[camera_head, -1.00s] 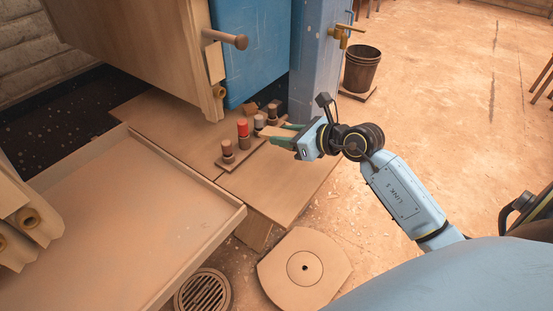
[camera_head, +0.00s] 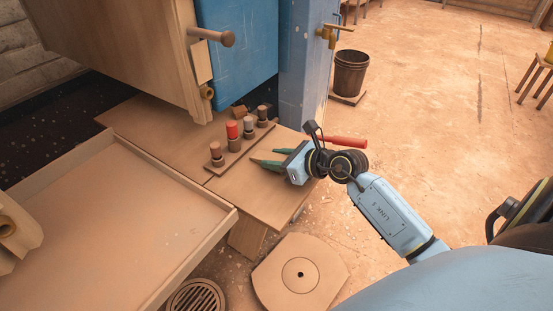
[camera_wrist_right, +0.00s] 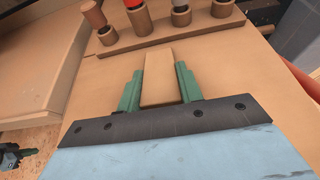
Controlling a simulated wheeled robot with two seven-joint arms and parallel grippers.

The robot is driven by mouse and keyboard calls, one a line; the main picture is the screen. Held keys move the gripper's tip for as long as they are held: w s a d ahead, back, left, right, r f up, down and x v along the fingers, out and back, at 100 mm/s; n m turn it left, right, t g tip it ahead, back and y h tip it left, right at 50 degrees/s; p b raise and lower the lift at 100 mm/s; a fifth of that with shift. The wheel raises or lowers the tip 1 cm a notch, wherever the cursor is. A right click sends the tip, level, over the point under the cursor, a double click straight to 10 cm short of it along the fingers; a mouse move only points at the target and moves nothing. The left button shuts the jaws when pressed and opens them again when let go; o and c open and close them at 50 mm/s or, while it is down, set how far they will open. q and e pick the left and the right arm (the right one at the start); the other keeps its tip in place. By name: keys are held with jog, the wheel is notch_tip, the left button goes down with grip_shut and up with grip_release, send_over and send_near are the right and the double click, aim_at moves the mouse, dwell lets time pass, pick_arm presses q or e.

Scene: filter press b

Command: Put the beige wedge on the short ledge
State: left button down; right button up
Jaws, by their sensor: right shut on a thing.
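My right gripper (camera_head: 266,157) is over the low wooden board near the blue post, just in front of a row of pegs. In the right wrist view its green fingers (camera_wrist_right: 158,88) are shut on the beige wedge (camera_wrist_right: 158,76), a long pale block that points away towards the pegs. In the head view the wedge is hard to make out between the fingers. I cannot tell whether it touches the board below. I cannot tell for sure which surface is the short ledge; the low wooden board (camera_head: 250,192) lies under the gripper.
Several pegs, one with a red top (camera_head: 232,128), stand on a wooden strip behind the gripper. A red bar (camera_head: 345,141) shows beyond the wrist. A large tray (camera_head: 130,215) is at left; a bucket (camera_head: 350,74) stands on the floor.

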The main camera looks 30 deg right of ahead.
jog(key=o, duration=1)
jog(key=shift+f, duration=0.1)
pick_arm(q)
jog(key=shift+w+d+r, duration=0.1)
jog(key=s+a+f+p, duration=0.1)
jog(key=s+f+p, duration=0.1)
jog(key=f, duration=0.3)
jog(key=shift+s+a, duration=0.25)
jog(key=shift+s, duration=0.6)
pick_arm(e)
jog(key=v, duration=1.2)
jog(key=shift+d, duration=0.1)
